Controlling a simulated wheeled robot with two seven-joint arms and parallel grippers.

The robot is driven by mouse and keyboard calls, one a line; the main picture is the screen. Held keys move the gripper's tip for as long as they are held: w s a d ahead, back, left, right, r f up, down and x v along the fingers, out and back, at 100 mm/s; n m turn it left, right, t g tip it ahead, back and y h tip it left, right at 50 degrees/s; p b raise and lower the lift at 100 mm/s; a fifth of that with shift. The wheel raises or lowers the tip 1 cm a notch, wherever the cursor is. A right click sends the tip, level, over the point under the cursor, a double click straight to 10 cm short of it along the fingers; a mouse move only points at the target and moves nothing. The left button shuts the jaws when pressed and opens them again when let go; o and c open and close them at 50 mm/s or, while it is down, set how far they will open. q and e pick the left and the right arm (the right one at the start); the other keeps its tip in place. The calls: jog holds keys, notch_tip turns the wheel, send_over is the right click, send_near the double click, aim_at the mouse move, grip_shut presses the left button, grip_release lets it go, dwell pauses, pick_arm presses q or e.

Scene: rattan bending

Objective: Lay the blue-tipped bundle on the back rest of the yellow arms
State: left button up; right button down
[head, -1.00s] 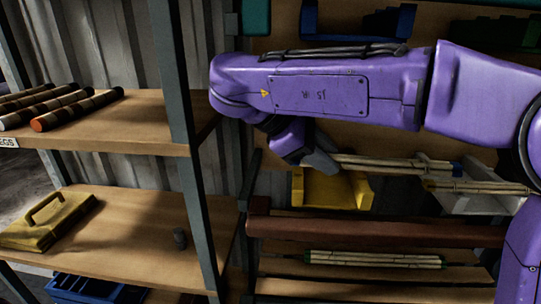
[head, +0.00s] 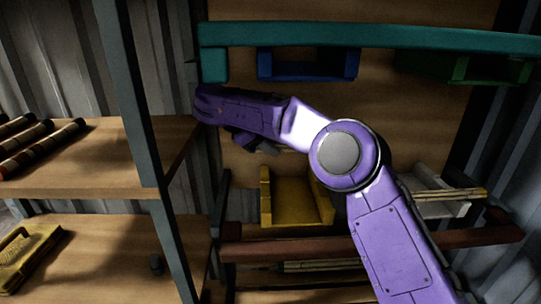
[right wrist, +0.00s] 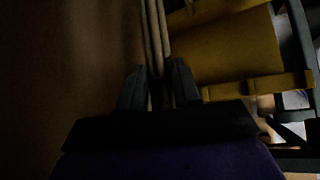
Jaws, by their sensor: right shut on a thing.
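In the right wrist view the gripper (right wrist: 160,88) is shut on a thin pale bundle (right wrist: 155,35) of rods. In the head view my forearm hides most of the bundle. The yellow arms look empty where they show. My left gripper is not in view.
Another bundle (head: 455,193) lies across the white arms (head: 440,207) at right. Blue arms (head: 308,66) and green arms (head: 470,70) sit above, behind a teal bar (head: 370,36). A red-brown bar (head: 290,247) crosses below. A grey shelf post (head: 145,120) stands at left.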

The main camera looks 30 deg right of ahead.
notch_tip(320, 180, down, 5)
jog(key=shift+s+f, duration=0.1)
jog(key=shift+s, duration=0.05)
jog(key=shift+w+f+p, duration=0.2)
jog(key=shift+f+p, duration=0.05)
jog(key=shift+p, duration=0.35)
jog(key=shift+w+d+f, duration=0.1)
jog(key=shift+f, duration=0.1)
jog(key=shift+f+b, duration=0.1)
jog(key=shift+b, duration=0.25)
jog(key=shift+f+b, duration=0.45)
jog(key=shift+b, duration=0.2)
jog(key=c, duration=0.8)
grip_release()
jog(key=shift+r, duration=0.1)
